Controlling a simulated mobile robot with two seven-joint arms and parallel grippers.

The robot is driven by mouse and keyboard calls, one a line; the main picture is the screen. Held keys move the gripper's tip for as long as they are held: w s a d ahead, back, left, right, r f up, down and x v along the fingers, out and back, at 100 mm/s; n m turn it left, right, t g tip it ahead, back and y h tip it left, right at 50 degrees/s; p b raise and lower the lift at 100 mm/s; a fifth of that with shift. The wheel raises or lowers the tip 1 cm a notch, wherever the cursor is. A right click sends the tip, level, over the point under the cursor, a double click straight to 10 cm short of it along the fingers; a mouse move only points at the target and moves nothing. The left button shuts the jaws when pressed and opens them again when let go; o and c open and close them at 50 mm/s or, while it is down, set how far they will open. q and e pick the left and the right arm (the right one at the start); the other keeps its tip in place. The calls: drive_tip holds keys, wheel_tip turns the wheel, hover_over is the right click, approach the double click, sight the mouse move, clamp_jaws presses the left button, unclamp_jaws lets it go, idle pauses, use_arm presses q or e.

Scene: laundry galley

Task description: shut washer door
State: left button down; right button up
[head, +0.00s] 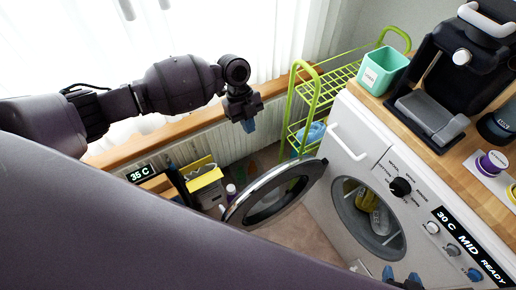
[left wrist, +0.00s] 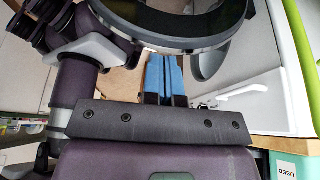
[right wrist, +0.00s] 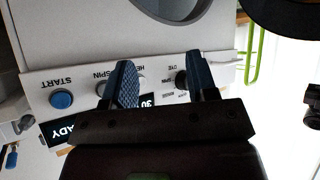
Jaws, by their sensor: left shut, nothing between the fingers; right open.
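The white washer (head: 343,110) stands at the right of the head view. Its round, dark-rimmed door (head: 248,205) stands swung open to the left of the drum opening (head: 394,238). Yellow and grey items (head: 366,199) show inside the drum. My left gripper (head: 249,125) is shut and empty, above and left of the door. In the left wrist view its blue fingers (left wrist: 165,78) are together, with the door ring (left wrist: 178,40) beyond them. My right gripper (head: 402,277) is open and empty near the washer front; in the right wrist view its fingers (right wrist: 162,82) are apart, facing the control panel (right wrist: 75,83).
A green wire rack (head: 305,90) stands beside the washer, behind the door. A yellow box (head: 204,180) stands on the floor left of the door. The wooden counter (head: 462,160) holds a teal bin (head: 382,70) and a black machine (head: 455,65).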

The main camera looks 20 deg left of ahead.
use_arm(q)
drive_tip(key=s+d+f, duration=0.4)
drive_tip(key=d+f, duration=0.2)
drive_tip(key=f, duration=0.3)
drive_tip(key=shift+s, duration=0.2)
use_arm(e)
drive_tip(key=shift+f, duration=0.15)
use_arm(q)
drive_tip(key=shift+d, duration=0.1)
use_arm(e)
drive_tip(key=shift+w, duration=0.1)
